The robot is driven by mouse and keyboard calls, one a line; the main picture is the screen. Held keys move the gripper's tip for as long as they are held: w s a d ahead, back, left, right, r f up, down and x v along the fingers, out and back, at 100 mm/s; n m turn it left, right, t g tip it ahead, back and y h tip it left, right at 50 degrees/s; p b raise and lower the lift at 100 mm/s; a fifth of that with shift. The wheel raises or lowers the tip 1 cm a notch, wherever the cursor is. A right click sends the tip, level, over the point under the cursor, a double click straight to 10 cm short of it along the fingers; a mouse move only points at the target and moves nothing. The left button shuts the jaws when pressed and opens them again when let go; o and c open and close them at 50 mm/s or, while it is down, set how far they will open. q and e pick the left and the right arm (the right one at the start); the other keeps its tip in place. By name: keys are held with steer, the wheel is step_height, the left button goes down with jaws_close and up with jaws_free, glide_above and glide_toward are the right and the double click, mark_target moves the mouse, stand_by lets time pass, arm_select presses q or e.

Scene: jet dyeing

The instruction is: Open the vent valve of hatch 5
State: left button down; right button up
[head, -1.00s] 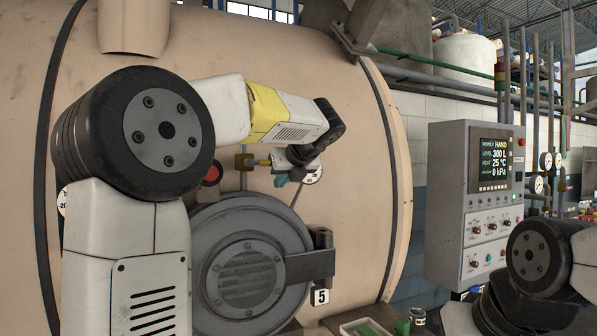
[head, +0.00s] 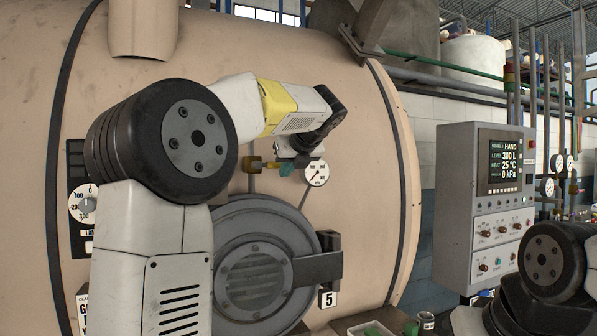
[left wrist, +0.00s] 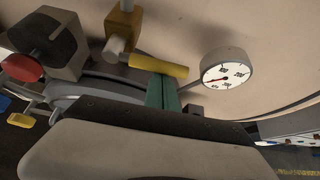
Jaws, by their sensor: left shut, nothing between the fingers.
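The hatch 5 door (head: 255,275) is a round grey lid, shut against the tan vessel, with a "5" label (head: 329,299) at its lower right. Above it sits a brass valve (head: 254,164) with a yellow handle pointing right. In the left wrist view, the brass body (left wrist: 120,40) and yellow handle (left wrist: 158,66) show close up. My left gripper (head: 286,168) is shut and empty, its green fingers at the handle's right end. In the wrist view the fingers (left wrist: 163,92) lie just below the handle; contact is unclear. My right gripper is out of view.
A white gauge (head: 317,172) sits just right of my left fingers. A red knob (left wrist: 22,68) shows in the wrist view. A grey control panel (head: 485,205) stands at right, and a dial (head: 83,203) is at left. A tray (head: 365,328) lies below the hatch.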

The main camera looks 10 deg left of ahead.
arm_select(q)
steer(key=shift+r, duration=0.3)
steer(key=s+a+r+n+t+h, duration=0.3)
steer(key=a+r+n+t+h, duration=0.2)
steer(key=r+n+t, duration=0.2)
steer(key=shift+s+r+n, duration=0.2)
steer(key=shift+r+n, duration=0.05)
steer(key=shift+n, duration=1.05)
steer(key=shift+a, duration=0.2)
stand_by(0.5)
